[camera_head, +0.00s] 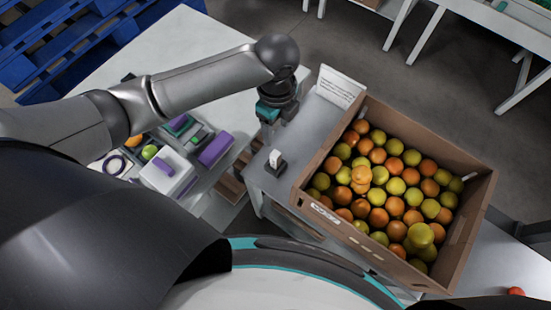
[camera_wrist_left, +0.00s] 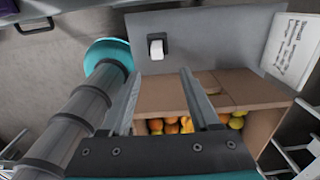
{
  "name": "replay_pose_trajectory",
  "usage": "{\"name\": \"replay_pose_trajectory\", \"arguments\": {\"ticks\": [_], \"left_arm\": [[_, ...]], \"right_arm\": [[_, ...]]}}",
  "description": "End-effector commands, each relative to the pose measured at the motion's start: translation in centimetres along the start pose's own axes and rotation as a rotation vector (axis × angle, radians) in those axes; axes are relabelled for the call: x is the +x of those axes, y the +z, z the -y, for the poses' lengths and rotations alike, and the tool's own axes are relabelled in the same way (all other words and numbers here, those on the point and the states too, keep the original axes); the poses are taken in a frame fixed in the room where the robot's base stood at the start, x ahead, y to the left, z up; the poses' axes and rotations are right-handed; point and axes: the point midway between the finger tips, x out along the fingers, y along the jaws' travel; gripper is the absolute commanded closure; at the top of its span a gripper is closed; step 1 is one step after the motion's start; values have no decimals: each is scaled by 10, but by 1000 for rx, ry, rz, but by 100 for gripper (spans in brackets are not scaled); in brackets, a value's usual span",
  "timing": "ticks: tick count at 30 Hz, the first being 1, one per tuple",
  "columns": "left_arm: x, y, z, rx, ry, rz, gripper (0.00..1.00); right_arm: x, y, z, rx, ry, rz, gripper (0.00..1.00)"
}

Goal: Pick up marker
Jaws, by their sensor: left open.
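I cannot clearly make out a marker. A small white item in a dark stand (camera_head: 275,160) is on the grey table, left of the fruit box; it also shows in the left wrist view (camera_wrist_left: 156,47). I cannot tell whether it is the marker. My left gripper (camera_head: 268,118) is above the table, up from this item in the head view. In the left wrist view its two fingers (camera_wrist_left: 160,73) are apart with nothing between them, and the white item appears beyond their tips. My right gripper is not in view.
A cardboard box (camera_head: 476,205) full of orange and yellow-green fruit takes up much of the grey table (camera_head: 262,182). A white printed sign (camera_head: 341,87) stands behind it. Left, under my arm, are a white and purple box (camera_head: 165,172) and small items. Blue pallets (camera_head: 50,45) lie beyond.

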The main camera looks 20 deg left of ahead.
Motion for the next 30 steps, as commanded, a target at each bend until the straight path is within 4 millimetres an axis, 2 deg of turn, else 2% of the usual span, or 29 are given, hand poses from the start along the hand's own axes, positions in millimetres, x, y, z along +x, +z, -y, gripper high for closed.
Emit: {"name": "replay_pose_trajectory", "arguments": {"ticks": [12,20,30], "left_arm": [[82,-1,-1,-1,3,-1,38],[101,-1,-2,0,1,0,38],[146,-2,-7,-2,0,0,38]], "right_arm": [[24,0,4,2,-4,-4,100],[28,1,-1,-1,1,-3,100],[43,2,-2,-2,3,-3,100]]}}
